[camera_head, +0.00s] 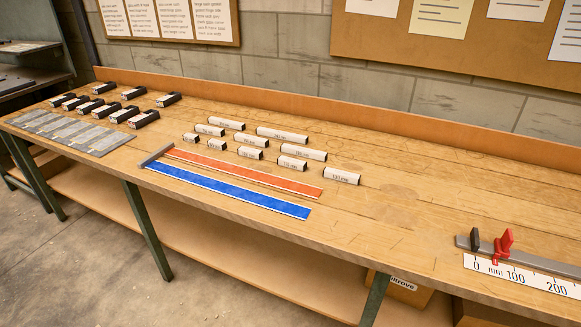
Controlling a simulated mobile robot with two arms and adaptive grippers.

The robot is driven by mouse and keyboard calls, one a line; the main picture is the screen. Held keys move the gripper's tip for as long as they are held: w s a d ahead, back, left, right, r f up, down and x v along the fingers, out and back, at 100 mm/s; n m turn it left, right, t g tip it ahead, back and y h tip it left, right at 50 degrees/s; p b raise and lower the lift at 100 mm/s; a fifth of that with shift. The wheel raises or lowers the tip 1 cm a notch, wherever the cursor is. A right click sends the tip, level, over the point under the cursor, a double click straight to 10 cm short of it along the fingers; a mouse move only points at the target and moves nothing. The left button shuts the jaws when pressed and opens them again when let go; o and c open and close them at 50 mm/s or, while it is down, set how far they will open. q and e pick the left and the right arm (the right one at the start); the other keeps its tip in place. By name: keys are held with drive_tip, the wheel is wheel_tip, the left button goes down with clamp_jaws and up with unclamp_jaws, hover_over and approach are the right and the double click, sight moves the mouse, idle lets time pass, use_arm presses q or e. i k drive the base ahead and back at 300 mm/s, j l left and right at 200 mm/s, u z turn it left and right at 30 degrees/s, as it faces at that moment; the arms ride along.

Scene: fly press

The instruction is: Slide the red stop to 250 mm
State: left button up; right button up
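The red stop (504,244) stands upright on a grey rail at the right end of the workbench. A white scale (535,278) lies along the front of the rail, marked 0, 100 and 200 mm. The stop sits between the 0 and 100 marks, just right of a dark end block (474,240). The scale and rail run out of the picture on the right, so no 250 label shows. Neither of my grippers is in view.
On the wooden bench (400,235) are an orange strip (240,172), a blue strip (230,190), several labelled white blocks (303,152), several black blocks (143,119) and grey plates (75,132). A raised back edge (330,106) borders the bench. The bench just left of the rail is clear.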

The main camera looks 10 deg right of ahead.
sight(502, 245)
drive_tip(key=z, duration=1.65)
